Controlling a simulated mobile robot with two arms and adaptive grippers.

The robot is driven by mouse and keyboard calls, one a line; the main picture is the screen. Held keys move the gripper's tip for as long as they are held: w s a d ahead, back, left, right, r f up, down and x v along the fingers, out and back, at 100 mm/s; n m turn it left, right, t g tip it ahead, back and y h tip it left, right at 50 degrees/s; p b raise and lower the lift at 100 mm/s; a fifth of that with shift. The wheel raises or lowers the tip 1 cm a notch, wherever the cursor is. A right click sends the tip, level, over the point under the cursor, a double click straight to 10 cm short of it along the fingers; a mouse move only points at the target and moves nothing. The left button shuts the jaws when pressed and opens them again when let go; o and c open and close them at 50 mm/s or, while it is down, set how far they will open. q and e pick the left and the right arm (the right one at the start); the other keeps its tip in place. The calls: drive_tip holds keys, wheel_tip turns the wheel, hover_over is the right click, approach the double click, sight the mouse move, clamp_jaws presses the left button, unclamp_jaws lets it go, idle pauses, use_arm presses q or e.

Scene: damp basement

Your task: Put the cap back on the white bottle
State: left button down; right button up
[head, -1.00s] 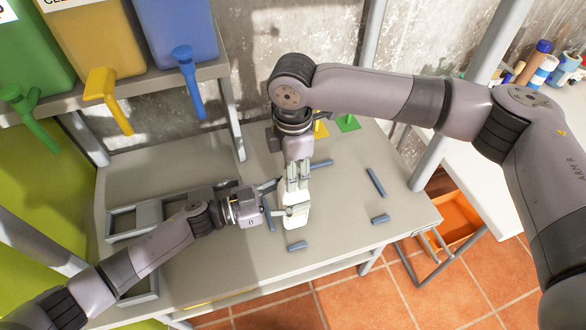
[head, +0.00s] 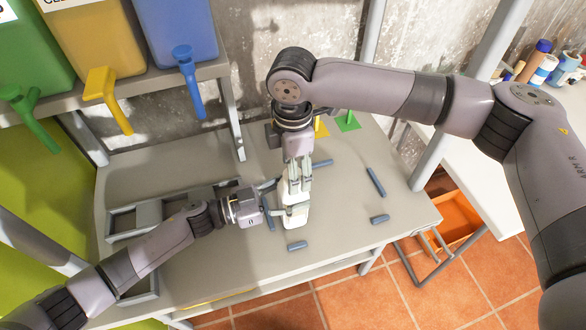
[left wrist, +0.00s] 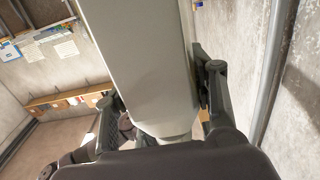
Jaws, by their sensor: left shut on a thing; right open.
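The white bottle (head: 295,214) stands on the grey table near its middle, partly hidden by my right gripper. My left gripper (head: 281,198) is shut on the bottle from the left. In the left wrist view the bottle (left wrist: 145,55) fills the space between its two dark fingers (left wrist: 160,105). My right gripper (head: 298,182) points down at the bottle from above, open, with its fingers over the bottle's upper part. I cannot make out a separate cap; the right gripper hides the bottle's top.
The grey table (head: 345,225) has several small blue-grey bars, one at the right (head: 375,182). A grey frame (head: 125,222) lies at the left. Coloured bins with taps, one blue (head: 175,45), stand above the back left. An orange crate (head: 455,222) is below right.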

wheel_tip(320, 180, up, 11)
idle(0.3)
use_arm(q)
drive_tip(key=c, duration=0.6)
unclamp_jaws()
drive_tip(key=v, duration=1.2)
drive_tip(key=shift+s, duration=0.1)
